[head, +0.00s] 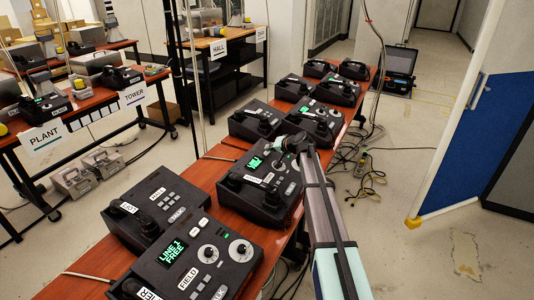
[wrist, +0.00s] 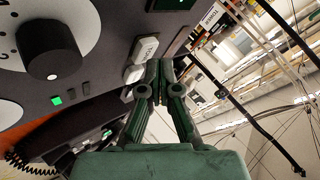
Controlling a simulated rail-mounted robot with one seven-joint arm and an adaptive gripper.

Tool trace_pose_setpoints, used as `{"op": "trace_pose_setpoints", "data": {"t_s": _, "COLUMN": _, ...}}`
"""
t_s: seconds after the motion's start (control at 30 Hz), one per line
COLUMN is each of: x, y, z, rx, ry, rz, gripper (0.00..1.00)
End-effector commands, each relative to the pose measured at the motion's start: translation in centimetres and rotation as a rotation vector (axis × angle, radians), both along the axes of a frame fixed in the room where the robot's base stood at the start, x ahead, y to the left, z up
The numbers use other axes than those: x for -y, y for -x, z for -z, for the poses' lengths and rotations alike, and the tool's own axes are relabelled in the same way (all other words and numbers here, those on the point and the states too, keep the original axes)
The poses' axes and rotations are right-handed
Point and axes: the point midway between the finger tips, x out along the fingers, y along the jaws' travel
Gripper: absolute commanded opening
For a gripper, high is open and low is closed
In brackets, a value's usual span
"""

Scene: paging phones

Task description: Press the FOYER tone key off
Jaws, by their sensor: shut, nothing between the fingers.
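In the wrist view, my gripper (wrist: 160,66) is shut and empty. Its fingertips are beside a pale key (wrist: 146,49) with dark lettering that looks like TONE; I cannot tell whether they touch it. A second pale key (wrist: 133,74) lies just below it. Both sit on a dark phone panel (wrist: 100,60) with a black knob (wrist: 50,48) and a lit green lamp (wrist: 57,100). In the head view, my gripper (head: 285,145) is over the far right of a phone (head: 265,185) with a green screen. The phone's name label is too small to read.
A nearer phone (head: 195,255) shows LINE 1 FREE and a FIELD label. Several more phones stand farther along the red-brown table (head: 215,172). Cables lie on the floor at right, near a blue panel (head: 475,150). PLANT (head: 45,137) and TOWER (head: 133,96) signs hang at left.

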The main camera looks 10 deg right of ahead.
Motion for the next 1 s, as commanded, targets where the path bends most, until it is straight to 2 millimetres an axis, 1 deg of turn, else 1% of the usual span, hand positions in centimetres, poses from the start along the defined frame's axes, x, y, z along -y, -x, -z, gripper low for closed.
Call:
{"op": "trace_pose_setpoints", "data": {"t_s": 0.27, "x": 0.1, "y": 0.0, "z": -0.4, "rx": 0.001, "ry": 0.000, "rz": 0.001, "gripper": 0.00}}
{"op": "trace_pose_setpoints", "data": {"t_s": 0.8, "x": 1.0, "y": 0.7, "z": -5.0, "rx": 0.002, "ry": 0.000, "rz": 0.000, "gripper": 0.00}}
{"op": "trace_pose_setpoints", "data": {"t_s": 0.9, "x": 1.2, "y": 0.8, "z": -5.6, "rx": 0.001, "ry": -0.001, "rz": 0.000, "gripper": 0.00}}
{"op": "trace_pose_setpoints", "data": {"t_s": 1.0, "x": 1.2, "y": 0.9, "z": -5.9, "rx": 0.000, "ry": -0.001, "rz": -0.001, "gripper": 0.00}}
